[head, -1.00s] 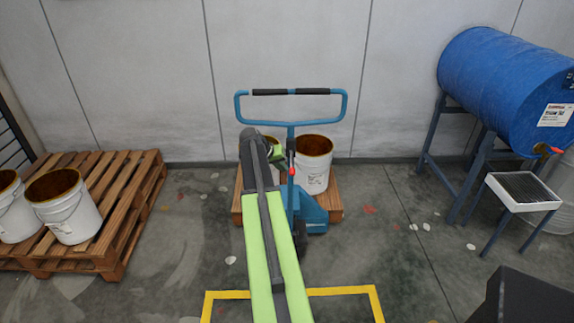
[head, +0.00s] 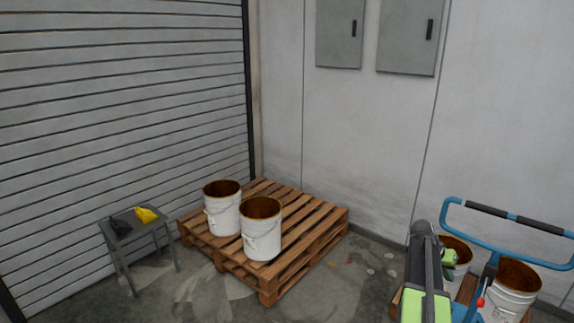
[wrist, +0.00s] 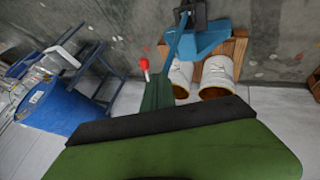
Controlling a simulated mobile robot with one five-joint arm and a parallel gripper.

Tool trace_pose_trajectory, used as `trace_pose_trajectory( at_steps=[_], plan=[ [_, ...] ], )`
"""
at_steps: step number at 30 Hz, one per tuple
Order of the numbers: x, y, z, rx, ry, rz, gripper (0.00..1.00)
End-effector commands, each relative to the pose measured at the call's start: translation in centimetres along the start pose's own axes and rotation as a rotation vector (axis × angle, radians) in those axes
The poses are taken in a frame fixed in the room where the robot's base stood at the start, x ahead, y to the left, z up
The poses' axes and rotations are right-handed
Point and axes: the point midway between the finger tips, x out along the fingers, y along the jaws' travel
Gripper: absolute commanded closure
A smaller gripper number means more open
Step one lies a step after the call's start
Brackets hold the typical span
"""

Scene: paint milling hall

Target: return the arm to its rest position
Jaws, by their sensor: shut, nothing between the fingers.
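My arm reaches up from the bottom right of the head view. My gripper (head: 449,258) shows at its far end as a small green and dark shape, partly hidden by the arm. It appears beside the blue pallet truck (head: 488,272), in front of the white buckets there; I cannot tell the exact gap. In the wrist view the green and black gripper body fills the bottom, and the narrow dark green fingers (wrist: 158,90) are together with nothing held.
Two open white buckets (head: 262,228) stand on a wooden pallet (head: 318,218). A small grey table (head: 138,236) with yellow and black items stands by the shutter (head: 120,110). The wrist view shows a blue drum (wrist: 52,108). Floor before the pallet is clear.

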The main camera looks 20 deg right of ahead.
Motion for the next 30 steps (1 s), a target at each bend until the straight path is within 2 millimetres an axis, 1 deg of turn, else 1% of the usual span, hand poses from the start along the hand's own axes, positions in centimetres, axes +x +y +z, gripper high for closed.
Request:
trace_pose_trajectory(
  at_steps=[1,2,3,4,5,6,8,9,11,12,14,15,17,18,20,21,22,24,25,27,30],
  plan=[
    [-1.9,-3.4,0.4,-0.042,0.021,-0.023,1.00],
    [-3.2,-5.5,0.9,-0.070,0.035,-0.038,1.00],
    [-5.1,-8.3,2.0,-0.107,0.052,-0.062,1.00],
    [-6.6,-10.3,3.0,-0.134,0.062,-0.084,1.00],
    [-8.0,-12.3,4.1,-0.159,0.068,-0.108,1.00],
    [-9.8,-14.8,5.8,-0.193,0.073,-0.140,1.00],
    [-12.6,-18.2,8.8,-0.251,0.072,-0.190,1.00],
    [-14.4,-20.3,11.1,-0.295,0.067,-0.224,1.00],
    [-17.1,-23.0,14.8,-0.364,0.056,-0.275,1.00],
    [-18.8,-24.5,17.4,-0.415,0.044,-0.310,1.00],
    [-21.4,-26.4,21.7,-0.496,0.022,-0.363,1.00],
    [-22.9,-27.3,24.6,-0.552,0.004,-0.398,1.00],
    [-25.0,-28.2,28.8,-0.638,-0.028,-0.448,1.00],
    [-26.1,-28.4,31.4,-0.693,-0.051,-0.480,1.00],
    [-27.4,-28.2,34.8,-0.768,-0.091,-0.525,1.00],
    [-27.9,-27.7,36.6,-0.813,-0.121,-0.553,1.00],
    [-28.1,-27.1,37.6,-0.842,-0.147,-0.574,1.00],
    [-28.5,-26.5,39.3,-0.905,-0.190,-0.613,1.00],
    [-28.7,-26.4,39.8,-0.932,-0.201,-0.626,1.00],
    [-28.7,-26.4,39.8,-0.969,-0.205,-0.629,1.00],
    [-28.7,-26.5,39.7,-0.975,-0.201,-0.629,1.00]
  ],
)
